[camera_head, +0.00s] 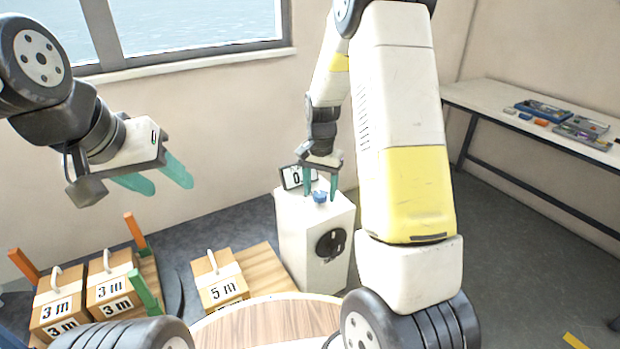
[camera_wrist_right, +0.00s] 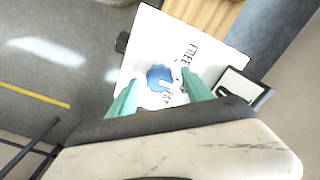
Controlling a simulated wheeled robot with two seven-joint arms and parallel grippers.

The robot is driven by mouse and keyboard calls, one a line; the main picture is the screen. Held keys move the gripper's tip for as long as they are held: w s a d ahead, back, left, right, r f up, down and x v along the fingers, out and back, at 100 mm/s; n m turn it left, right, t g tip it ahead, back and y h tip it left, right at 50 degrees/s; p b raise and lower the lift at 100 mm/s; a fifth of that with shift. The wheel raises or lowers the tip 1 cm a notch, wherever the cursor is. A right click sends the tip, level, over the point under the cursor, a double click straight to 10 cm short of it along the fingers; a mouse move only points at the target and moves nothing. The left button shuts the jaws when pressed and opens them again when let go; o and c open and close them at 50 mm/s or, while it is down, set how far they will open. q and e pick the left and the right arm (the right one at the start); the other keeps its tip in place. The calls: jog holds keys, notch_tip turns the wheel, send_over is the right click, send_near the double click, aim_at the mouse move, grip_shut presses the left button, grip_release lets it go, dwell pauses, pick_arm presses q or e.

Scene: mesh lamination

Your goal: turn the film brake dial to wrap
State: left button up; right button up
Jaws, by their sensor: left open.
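The film brake dial is a blue knob (camera_head: 319,196) on top of a white cabinet (camera_head: 300,232). The knob also shows in the right wrist view (camera_wrist_right: 159,77), with the printed word FREE beside it and another label near the fingers, partly unreadable. My right gripper (camera_head: 320,190) points down over the cabinet top. In the right wrist view its teal fingers (camera_wrist_right: 159,80) are apart, one on each side of the knob, with visible gaps; I cannot tell whether they are level with it. My left gripper (camera_head: 170,183) is open and empty in the air at the left.
A small display (camera_head: 292,178) stands on the cabinet's back edge, and a black disc (camera_head: 331,244) is on its side. A round wooden table (camera_head: 265,322) is in front. A bench (camera_head: 500,105) stands right.

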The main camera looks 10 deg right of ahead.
aim_at(320, 194)
notch_tip(320, 194, up, 8)
jog(key=shift+f, duration=0.1)
dwell(0.5)
jog(key=shift+s+r, duration=0.15)
jog(key=shift+r, duration=0.1)
jog(key=s+r+n+t+y, duration=0.2)
jog(key=s+r+n+t, duration=0.1)
jog(key=s+r, duration=0.75)
jog(key=s+a+r+n+t, duration=0.1)
jog(key=s+r+n, duration=0.1)
jog(key=s, duration=0.4)
jog(key=s+a+r+n+t, duration=0.1)
jog(key=s+r+n+t, duration=0.1)
jog(key=s, duration=0.5)
jog(key=shift+a+r, duration=0.15)
jog(key=shift+r, duration=0.35)
